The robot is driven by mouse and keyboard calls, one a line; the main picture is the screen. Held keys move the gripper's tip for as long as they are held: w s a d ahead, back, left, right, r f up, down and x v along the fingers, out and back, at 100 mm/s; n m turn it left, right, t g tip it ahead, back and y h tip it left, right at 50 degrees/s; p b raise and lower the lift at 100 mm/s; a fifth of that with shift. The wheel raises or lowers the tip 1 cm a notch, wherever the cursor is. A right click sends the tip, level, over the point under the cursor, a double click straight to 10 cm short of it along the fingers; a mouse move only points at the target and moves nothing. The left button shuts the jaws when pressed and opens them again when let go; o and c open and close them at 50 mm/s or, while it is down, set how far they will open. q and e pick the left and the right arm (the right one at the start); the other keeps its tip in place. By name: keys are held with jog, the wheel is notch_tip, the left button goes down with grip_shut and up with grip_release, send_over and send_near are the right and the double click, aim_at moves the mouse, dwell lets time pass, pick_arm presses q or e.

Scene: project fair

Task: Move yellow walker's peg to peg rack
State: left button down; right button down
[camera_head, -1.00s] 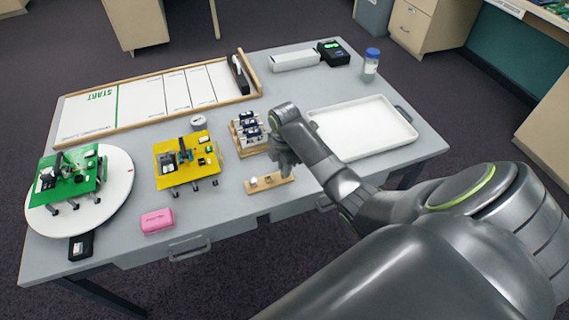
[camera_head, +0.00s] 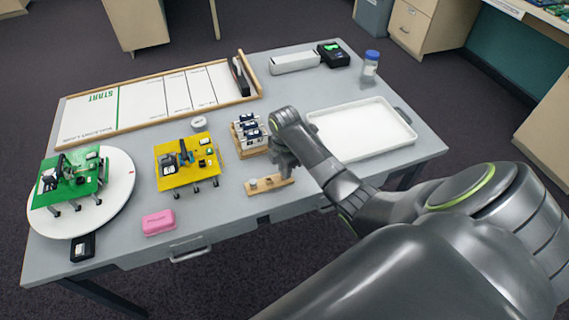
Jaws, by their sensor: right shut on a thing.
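The yellow walker (camera_head: 172,182), a yellow board on short dark legs with small parts on top, stands left of the middle of the table. The peg rack (camera_head: 258,191), a short wooden strip with small pale pegs on it, lies near the table's front edge. My right gripper (camera_head: 286,172) is at the right end of this rack, just above or beside it. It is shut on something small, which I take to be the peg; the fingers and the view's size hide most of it. My left gripper is out of view.
A wooden holder with dark-topped parts (camera_head: 249,135) stands just behind the rack. A white tray (camera_head: 335,152) lies to the right, under my arm's far side. A pink box (camera_head: 158,222), a green walker (camera_head: 80,170) on a white disc (camera_head: 117,198) and the START track (camera_head: 140,102) fill the left.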

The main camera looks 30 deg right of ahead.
dwell(0.3)
jog(key=c, duration=1.2)
grip_release()
jog(key=shift+r, duration=0.15)
jog(key=shift+r+p, duration=3.65)
jog(key=shift+p, duration=0.7)
jog(key=shift+f, duration=0.1)
